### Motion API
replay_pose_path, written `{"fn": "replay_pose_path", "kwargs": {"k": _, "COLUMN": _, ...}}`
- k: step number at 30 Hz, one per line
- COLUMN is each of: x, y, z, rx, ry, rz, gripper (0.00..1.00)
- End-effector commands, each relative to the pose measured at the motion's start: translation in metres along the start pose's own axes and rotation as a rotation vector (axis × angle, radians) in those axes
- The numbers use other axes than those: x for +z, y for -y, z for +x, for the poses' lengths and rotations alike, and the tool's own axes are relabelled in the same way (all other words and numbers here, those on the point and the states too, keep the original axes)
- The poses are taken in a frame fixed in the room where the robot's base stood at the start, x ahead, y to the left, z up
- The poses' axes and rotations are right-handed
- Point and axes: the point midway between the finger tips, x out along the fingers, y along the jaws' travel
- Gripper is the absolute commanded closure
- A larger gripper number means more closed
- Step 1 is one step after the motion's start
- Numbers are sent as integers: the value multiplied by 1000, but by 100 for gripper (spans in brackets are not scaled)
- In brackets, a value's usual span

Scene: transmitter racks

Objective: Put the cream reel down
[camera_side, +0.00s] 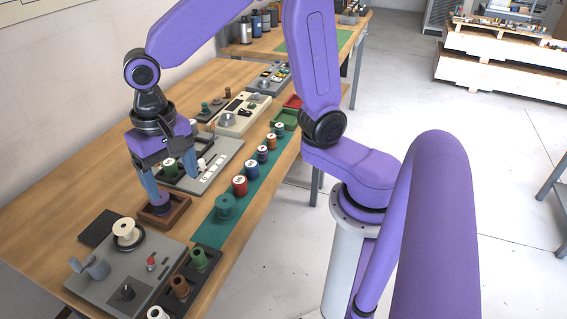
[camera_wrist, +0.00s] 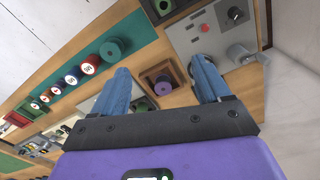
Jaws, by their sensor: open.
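The cream reel (camera_side: 125,231) stands upright on a round black disc on the grey panel (camera_side: 80,262) at the front left of the bench in the side view. I cannot make it out in the wrist view, where my finger may hide it. My gripper (camera_side: 172,188) is open and empty. It points down, to the right of and behind the cream reel, apart from it. The brown wooden tray (camera_side: 180,216) is below my fingers and holds a reel.
A row of coloured reels, with a green one (camera_side: 227,206) nearest, stands on a green mat (camera_side: 212,232) to the right. A dark rack (camera_side: 176,284) holds green, brown and white reels. The grey panel carries a grey cylinder (camera_side: 96,268) and a red knob (camera_side: 151,261).

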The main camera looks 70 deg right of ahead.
Motion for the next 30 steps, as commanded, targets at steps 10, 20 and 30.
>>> {"fn": "replay_pose_path", "kwargs": {"k": 10, "x": 80, "y": -96, "z": -2, "rx": -12, "ry": -6, "rz": -833, "gripper": 24}}
{"fn": "replay_pose_path", "kwargs": {"k": 20, "x": 125, "y": -161, "z": 7, "rx": -16, "ry": -10, "rz": -1377, "gripper": 24}}
{"fn": "replay_pose_path", "kwargs": {"k": 30, "x": 129, "y": -167, "z": 9, "rx": -16, "ry": -10, "rz": -1438, "gripper": 24}}
